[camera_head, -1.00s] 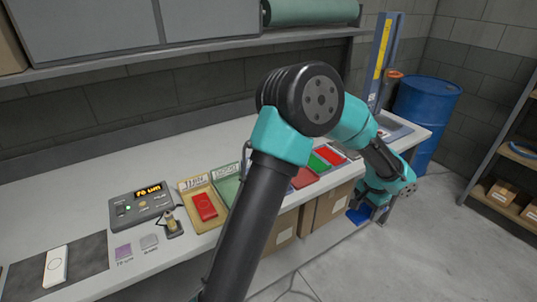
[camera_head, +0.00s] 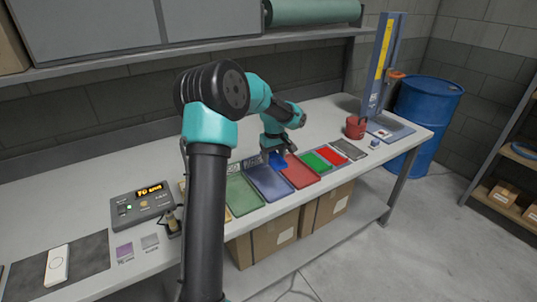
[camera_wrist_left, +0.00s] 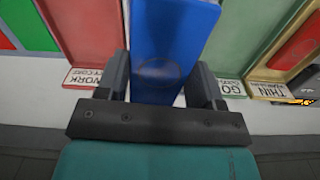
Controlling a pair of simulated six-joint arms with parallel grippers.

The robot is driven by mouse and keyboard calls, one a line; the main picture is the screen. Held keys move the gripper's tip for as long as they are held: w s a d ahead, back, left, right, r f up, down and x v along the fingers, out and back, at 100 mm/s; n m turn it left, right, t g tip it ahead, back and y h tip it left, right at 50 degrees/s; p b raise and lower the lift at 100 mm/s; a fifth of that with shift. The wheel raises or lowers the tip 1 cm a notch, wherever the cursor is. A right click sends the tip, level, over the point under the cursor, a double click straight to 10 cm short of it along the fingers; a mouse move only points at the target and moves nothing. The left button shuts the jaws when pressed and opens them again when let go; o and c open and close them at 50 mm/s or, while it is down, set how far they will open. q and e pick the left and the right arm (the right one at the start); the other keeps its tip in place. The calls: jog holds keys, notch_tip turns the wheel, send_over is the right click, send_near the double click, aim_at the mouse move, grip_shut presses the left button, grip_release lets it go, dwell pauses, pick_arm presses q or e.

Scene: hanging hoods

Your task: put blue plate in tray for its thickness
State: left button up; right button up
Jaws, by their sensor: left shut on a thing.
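The blue plate (camera_head: 278,160) is between the fingers of my left gripper (camera_head: 284,150), which is shut on it. In the head view the plate is at the back end of the blue tray (camera_head: 270,185); I cannot tell whether it touches the tray. In the left wrist view the blue plate (camera_wrist_left: 165,45) fills the gap between the fingers of my left gripper (camera_wrist_left: 160,78) and hides what lies beneath it. The gauge box (camera_head: 142,206) has a lit display that seems to read 70 um. My right gripper is not in view.
A green tray (camera_head: 241,194) is left of the blue tray and a red tray (camera_head: 300,172) is right of it. In the wrist view their labels start with GO and end in WORK. A red pot (camera_head: 355,127) and blue stand (camera_head: 385,65) are farther right.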

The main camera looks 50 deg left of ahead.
aim_at(269, 182)
pick_arm(q)
jog(key=shift+s+a+r+n, duration=0.1)
jog(key=shift+s+a+n, duration=0.15)
jog(key=shift+a, duration=0.2)
jog(key=shift+s+a+r+n, duration=0.1)
jog(key=shift+s+a+n, duration=0.15)
jog(key=shift+a, duration=0.2)
jog(key=shift+f, duration=0.15)
jog(key=shift+f, duration=5.3)
jog(key=shift+f, duration=0.55)
jog(key=o, duration=1.1)
notch_tip(269, 182, up, 17)
jog(key=shift+d+r, duration=0.1)
jog(key=shift+r, duration=0.1)
